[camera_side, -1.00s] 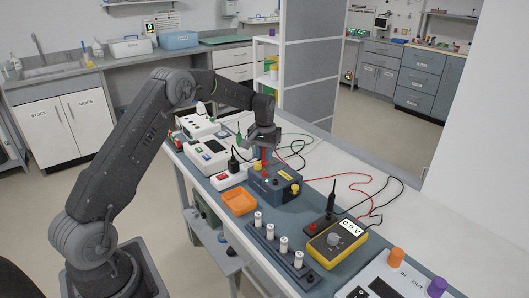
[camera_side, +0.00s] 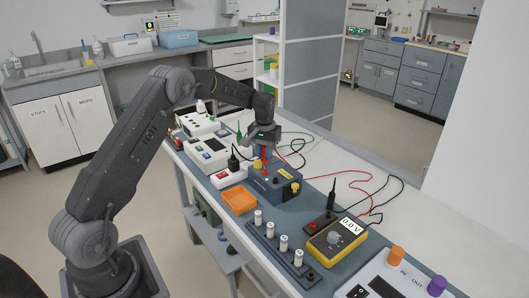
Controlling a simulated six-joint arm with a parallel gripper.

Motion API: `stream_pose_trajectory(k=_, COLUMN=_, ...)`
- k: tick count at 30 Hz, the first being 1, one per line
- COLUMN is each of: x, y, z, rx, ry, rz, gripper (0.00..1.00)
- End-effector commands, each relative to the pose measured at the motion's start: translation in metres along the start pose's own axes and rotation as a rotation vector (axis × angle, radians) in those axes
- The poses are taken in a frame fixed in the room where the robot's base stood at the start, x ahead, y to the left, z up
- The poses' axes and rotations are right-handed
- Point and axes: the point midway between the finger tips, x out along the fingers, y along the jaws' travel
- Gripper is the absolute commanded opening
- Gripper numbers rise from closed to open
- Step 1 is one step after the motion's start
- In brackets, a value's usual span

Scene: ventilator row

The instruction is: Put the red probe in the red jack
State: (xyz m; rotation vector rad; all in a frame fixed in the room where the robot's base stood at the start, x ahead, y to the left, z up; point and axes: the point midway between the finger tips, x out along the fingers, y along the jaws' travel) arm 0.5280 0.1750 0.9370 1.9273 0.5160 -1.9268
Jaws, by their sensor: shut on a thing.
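My gripper (camera_side: 263,146) is shut on the red probe (camera_side: 264,156) and holds it roughly upright, pointing down over the blue box (camera_side: 284,193). The probe's tip is at or just above the top of the box. It is too small to tell whether it touches or is inside a jack. I cannot make out the red jack clearly on the box, as the probe and gripper are in front of that area. A red lead (camera_side: 345,172) runs along the bench to the right.
A yellow meter (camera_side: 336,240) reading about 0.0 V, a black probe (camera_side: 332,197) in a stand, an orange tray (camera_side: 239,200) and a row of white posts (camera_side: 283,243) stand near the box. White devices (camera_side: 208,152) stand behind.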

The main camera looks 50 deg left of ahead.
Motion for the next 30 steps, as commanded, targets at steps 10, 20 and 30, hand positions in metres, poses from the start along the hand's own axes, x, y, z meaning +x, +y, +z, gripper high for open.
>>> stream_pose_trajectory(k=10, x=0.006, y=0.0, z=0.0, rx=0.0, ry=0.0, rz=0.0, gripper=0.0)
stream_pose_trajectory(k=20, x=0.013, y=0.0, z=0.0, rx=0.0, ry=-0.001, rz=0.0, gripper=0.0)
stream_pose_trajectory(k=30, x=0.019, y=0.0, z=0.0, rx=0.0, ry=0.0, rz=0.0, gripper=0.0)
